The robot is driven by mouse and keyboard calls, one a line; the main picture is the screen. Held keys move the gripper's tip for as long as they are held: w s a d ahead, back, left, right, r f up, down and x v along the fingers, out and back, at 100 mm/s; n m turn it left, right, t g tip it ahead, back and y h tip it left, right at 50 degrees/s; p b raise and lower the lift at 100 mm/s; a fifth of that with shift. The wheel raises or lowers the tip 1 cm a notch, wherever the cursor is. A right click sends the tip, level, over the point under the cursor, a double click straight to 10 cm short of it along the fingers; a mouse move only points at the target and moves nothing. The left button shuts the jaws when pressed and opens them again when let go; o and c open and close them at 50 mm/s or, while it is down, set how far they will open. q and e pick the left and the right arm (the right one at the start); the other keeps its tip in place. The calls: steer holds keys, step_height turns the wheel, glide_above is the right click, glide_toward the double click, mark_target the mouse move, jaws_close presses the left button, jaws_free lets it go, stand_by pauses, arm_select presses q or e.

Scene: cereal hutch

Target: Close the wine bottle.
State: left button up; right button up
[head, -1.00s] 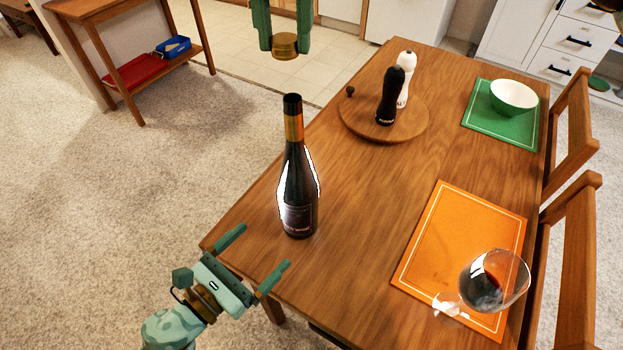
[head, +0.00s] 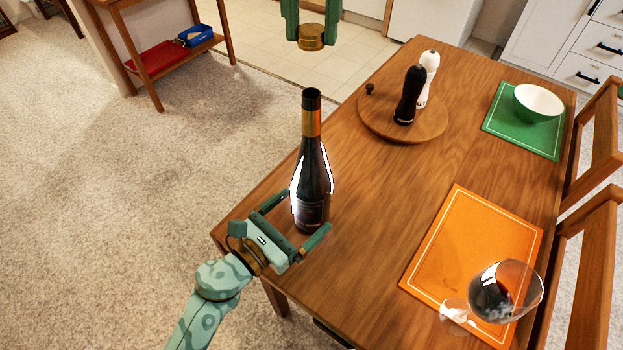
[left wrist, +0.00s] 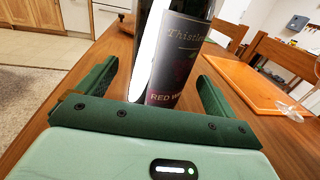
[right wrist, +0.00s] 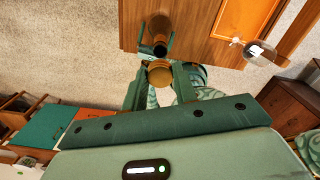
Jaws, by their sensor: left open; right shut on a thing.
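The dark wine bottle (head: 313,178) stands upright near the table's left edge, with an orange-gold neck band and a dark, uncovered top. My left gripper (head: 307,212) is open low at the bottle, its fingers on either side. In the left wrist view the bottle's label (left wrist: 172,62) sits between the open fingers. My right gripper (head: 311,36) is shut on a short gold-brown stopper (head: 311,40), held high above the table. In the right wrist view the stopper (right wrist: 160,74) is between the fingertips, and the bottle (right wrist: 158,38) shows beyond it.
A round wooden board (head: 437,127) with a black mill (head: 409,97) and a white mill (head: 429,72) stands behind the bottle.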

arm_select(q)
steer(key=shift+x, duration=2.1)
steer(key=c, duration=1.5)
steer(key=shift+o, duration=0.2)
arm_select(e)
glide_above(311, 93)
steer(key=shift+f, duration=2.5)
